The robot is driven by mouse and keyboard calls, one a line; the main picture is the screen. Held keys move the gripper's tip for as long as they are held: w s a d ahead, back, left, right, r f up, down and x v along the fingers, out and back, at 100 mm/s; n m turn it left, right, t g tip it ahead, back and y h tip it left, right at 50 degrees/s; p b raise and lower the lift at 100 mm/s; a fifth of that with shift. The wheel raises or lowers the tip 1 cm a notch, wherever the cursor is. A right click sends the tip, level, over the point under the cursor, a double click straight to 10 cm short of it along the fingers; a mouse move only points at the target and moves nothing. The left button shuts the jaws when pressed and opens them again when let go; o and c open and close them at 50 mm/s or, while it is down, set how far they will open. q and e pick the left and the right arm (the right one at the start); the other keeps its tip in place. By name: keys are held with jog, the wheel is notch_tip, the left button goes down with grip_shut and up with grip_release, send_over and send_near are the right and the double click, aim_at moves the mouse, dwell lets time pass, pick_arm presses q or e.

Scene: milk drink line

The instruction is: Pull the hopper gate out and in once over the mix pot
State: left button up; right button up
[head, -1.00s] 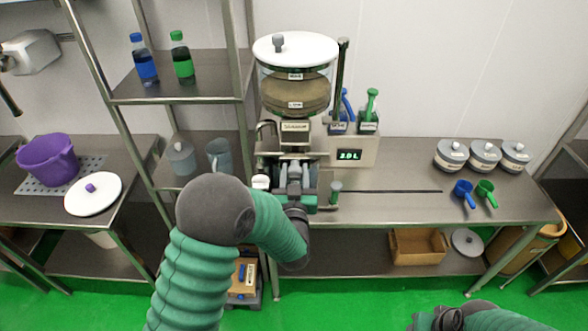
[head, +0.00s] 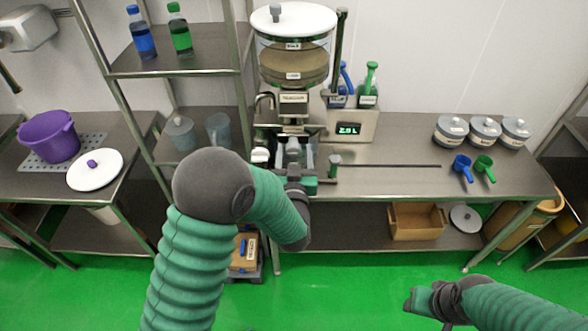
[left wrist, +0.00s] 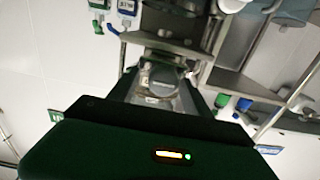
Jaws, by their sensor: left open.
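The hopper (head: 293,62) is a clear drum with brown contents and a white lid, standing at the back of the steel counter. Under it is a metal outlet with a label (head: 294,97); I cannot clearly make out the gate there. My left gripper (head: 293,148) is open just below and in front of this outlet. In the left wrist view a grey round part (left wrist: 165,82) shows between its fingers, with no visible grip. The mix pot cannot be identified for sure under the hopper, where my gripper covers the view. My right gripper (head: 420,300) is low at the front right, its jaws unclear.
A shelf post (head: 243,70) is close on the left. A purple pot (head: 48,137) sits on the left table. The counter's middle right is mostly clear.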

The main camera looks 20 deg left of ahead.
pick_arm(q)
jog(key=p+v, duration=0.7)
jog(key=v, duration=0.8)
jog(key=shift+s, duration=0.4)
jog(key=shift+w+f, duration=0.1)
jog(key=shift+o, duration=0.2)
